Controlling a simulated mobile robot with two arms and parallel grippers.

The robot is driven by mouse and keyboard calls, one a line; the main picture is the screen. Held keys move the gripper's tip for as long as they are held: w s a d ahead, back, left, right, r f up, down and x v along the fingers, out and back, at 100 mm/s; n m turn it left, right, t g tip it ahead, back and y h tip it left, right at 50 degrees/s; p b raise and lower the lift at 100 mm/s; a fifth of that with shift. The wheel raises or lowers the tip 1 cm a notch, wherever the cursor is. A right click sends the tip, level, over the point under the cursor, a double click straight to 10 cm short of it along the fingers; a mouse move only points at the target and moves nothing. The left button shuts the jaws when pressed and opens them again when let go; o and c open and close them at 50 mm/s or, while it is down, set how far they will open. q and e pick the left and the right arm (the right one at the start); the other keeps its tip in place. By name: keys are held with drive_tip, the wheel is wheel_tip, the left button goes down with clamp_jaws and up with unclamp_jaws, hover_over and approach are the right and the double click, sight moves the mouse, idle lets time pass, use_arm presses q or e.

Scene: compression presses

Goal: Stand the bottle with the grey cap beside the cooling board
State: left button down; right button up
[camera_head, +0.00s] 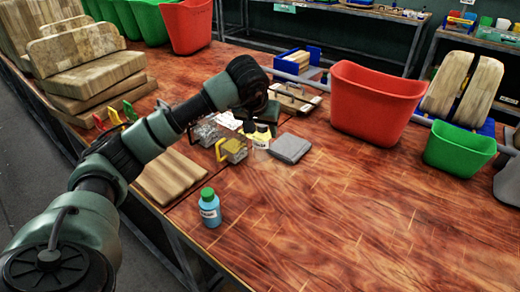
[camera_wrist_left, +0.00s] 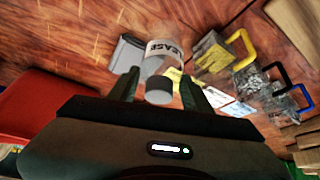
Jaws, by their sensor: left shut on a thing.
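The bottle with the grey cap (camera_wrist_left: 165,47) shows in the left wrist view with a white label and a dark grey cap, between my left fingers. In the head view only a pale part of the bottle (camera_head: 261,141) shows under my left gripper (camera_head: 260,128), which is shut on it. I cannot tell whether its base touches the table. A slatted wooden board (camera_head: 170,177), which looks like the cooling board, lies at the table's left edge, nearer than the bottle. My right gripper is not in view.
A grey slab (camera_head: 290,148) lies just right of the bottle. Metal blocks with handles, one yellow (camera_head: 233,150), stand close on its left. A blue bottle with a green cap (camera_head: 210,208) stands nearer, right of the wooden board. A red bin (camera_head: 372,103) stands right. The front right table is clear.

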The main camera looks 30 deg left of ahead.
sight(262, 151)
use_arm(q)
wheel_tip(262, 151, down, 7)
drive_tip(key=shift+f, duration=0.25)
drive_tip(key=shift+f, duration=0.1)
drive_tip(key=c, duration=0.6)
unclamp_jaws()
drive_tip(key=shift+c, duration=0.2)
drive_tip(key=v, duration=1.2)
drive_tip(key=shift+w, duration=0.1)
